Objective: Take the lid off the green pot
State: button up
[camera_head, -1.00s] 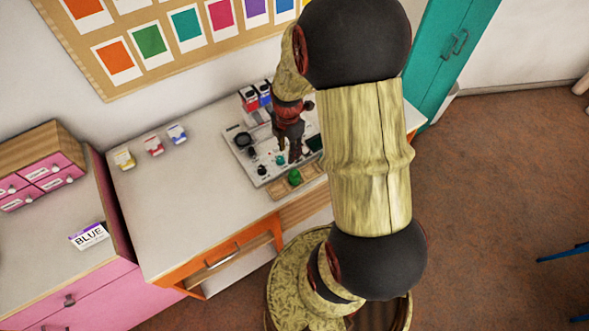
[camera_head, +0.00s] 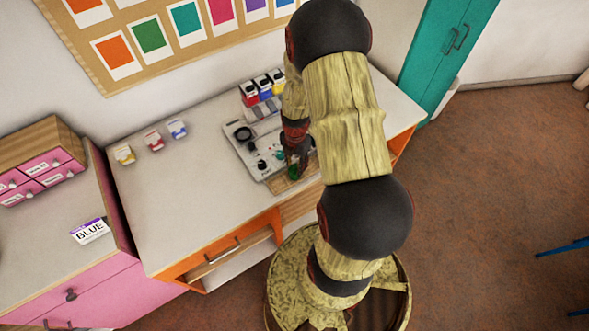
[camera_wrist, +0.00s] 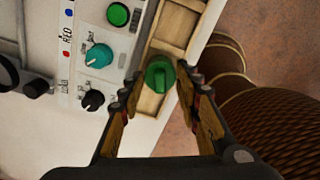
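The green pot (camera_wrist: 160,75) sits in a wooden compartment tray (camera_wrist: 172,25). From above it shows as a round green top with a raised ridge; I cannot tell lid from body. It is also in the head view (camera_head: 293,172), at the front edge of the board and partly hidden by my gripper (camera_head: 294,161). In the wrist view my gripper (camera_wrist: 159,90) is open, with one finger on each side of the green pot. The gap between the fingers looks empty apart from the pot top, and I cannot tell whether either finger touches it.
A grey panel (camera_head: 234,130) has a teal knob (camera_wrist: 98,55), a black knob (camera_wrist: 92,100) and a green button (camera_wrist: 117,14) left of the tray. Small coloured boxes (camera_head: 262,86) stand behind it. The table's left part (camera_head: 180,190) is mostly clear.

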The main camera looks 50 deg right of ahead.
jog(key=c, duration=0.3)
grip_shut()
dwell(0.4)
